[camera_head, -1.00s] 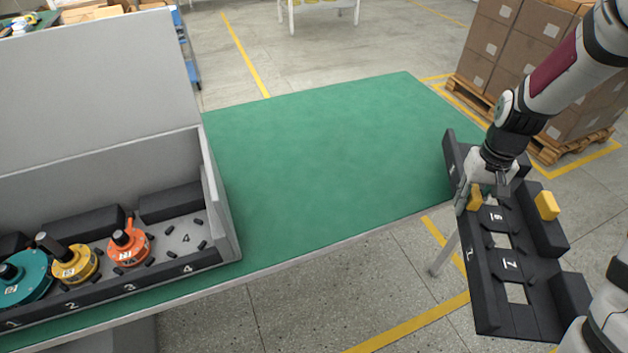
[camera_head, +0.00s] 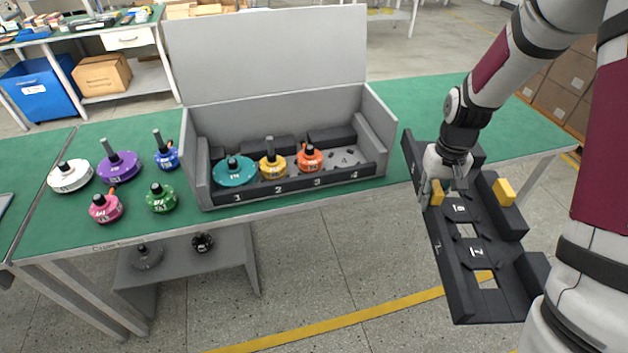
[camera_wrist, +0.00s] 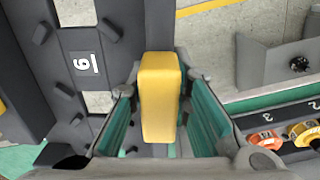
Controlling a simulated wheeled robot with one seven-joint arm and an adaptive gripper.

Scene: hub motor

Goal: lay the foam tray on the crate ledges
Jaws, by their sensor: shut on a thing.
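The foam tray (camera_head: 455,283) is a dark slab with raised side blocks, cut-outs, numbered labels and two yellow grips. My gripper (camera_head: 437,191) is shut on one yellow grip (camera_wrist: 160,110) and holds the tray in the air, right of the crate and in front of the table edge. The other yellow grip (camera_head: 504,192) is free. The grey crate (camera_head: 384,150) stands on the green table with its lid up. A grey ledge (camera_head: 358,139) shows inside its right wall. Teal (camera_head: 234,171), yellow (camera_head: 273,166) and orange (camera_head: 310,158) hub motors sit in places 1 to 3; place 4 is empty.
White (camera_head: 70,176), purple (camera_head: 120,167), blue (camera_head: 167,156), pink (camera_head: 106,208) and green (camera_head: 161,198) motors stand on the table left of the crate. A low grey shelf (camera_head: 225,265) holds dark parts. The table right of the crate is clear.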

